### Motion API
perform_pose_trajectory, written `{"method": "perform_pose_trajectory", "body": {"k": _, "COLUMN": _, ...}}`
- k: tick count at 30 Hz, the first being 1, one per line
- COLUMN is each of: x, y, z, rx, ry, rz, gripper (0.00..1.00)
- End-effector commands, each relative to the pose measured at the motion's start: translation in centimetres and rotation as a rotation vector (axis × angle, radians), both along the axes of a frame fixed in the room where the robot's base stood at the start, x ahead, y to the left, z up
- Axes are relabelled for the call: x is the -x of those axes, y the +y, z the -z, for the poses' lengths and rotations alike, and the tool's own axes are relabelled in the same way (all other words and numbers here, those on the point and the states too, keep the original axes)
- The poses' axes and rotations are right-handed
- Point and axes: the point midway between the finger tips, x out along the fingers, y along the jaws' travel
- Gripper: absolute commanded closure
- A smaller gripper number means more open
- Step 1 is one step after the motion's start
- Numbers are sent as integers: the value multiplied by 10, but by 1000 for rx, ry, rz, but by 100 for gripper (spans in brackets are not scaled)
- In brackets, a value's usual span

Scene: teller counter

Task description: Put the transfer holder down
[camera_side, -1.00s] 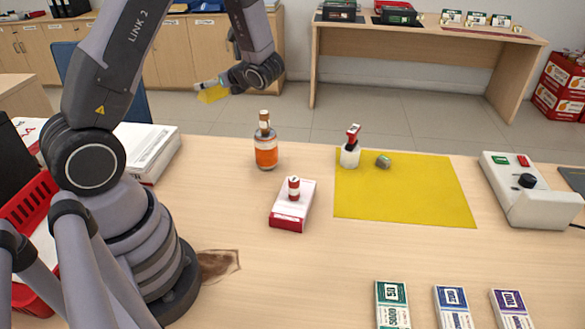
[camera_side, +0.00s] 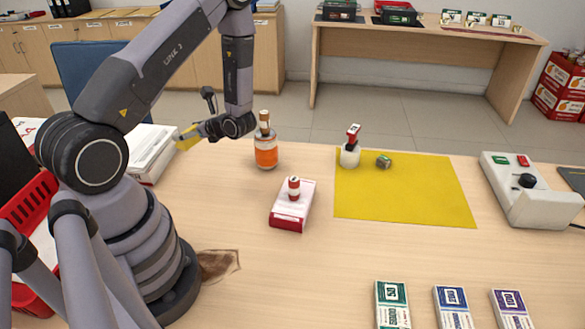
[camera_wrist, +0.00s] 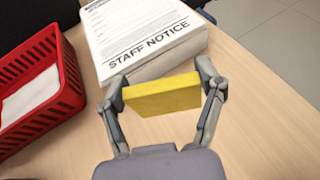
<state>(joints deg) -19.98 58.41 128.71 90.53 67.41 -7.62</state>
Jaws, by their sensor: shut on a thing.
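My gripper (camera_side: 196,131) is shut on a flat yellow block, the transfer holder (camera_side: 187,141), and holds it in the air at the left back of the counter. In the wrist view the transfer holder (camera_wrist: 162,94) sits crosswise between the two fingertips of my gripper (camera_wrist: 163,88), one finger on each end. In that view it covers part of the near edge of a paper stack.
The "STAFF NOTICE" paper stack (camera_wrist: 150,35) lies beyond, with a red basket (camera_wrist: 40,85) to its left. An orange bottle (camera_side: 265,152), a red-and-white box (camera_side: 288,217) and a yellow mat (camera_side: 405,195) stand further right.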

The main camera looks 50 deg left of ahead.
Motion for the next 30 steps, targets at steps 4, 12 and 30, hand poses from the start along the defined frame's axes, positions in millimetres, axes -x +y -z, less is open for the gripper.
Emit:
{"method": "perform_pose_trajectory", "body": {"k": 4, "x": 0, "y": 0, "z": 22, "rx": 0, "ry": 1, "rz": 0, "gripper": 68}}
{"method": "perform_pose_trajectory", "body": {"k": 12, "x": -1, "y": 0, "z": 63, "rx": 0, "ry": -1, "rz": 1, "gripper": 68}}
{"method": "perform_pose_trajectory", "body": {"k": 30, "x": 0, "y": 0, "z": 101, "rx": 0, "ry": -1, "rz": 1, "gripper": 68}}
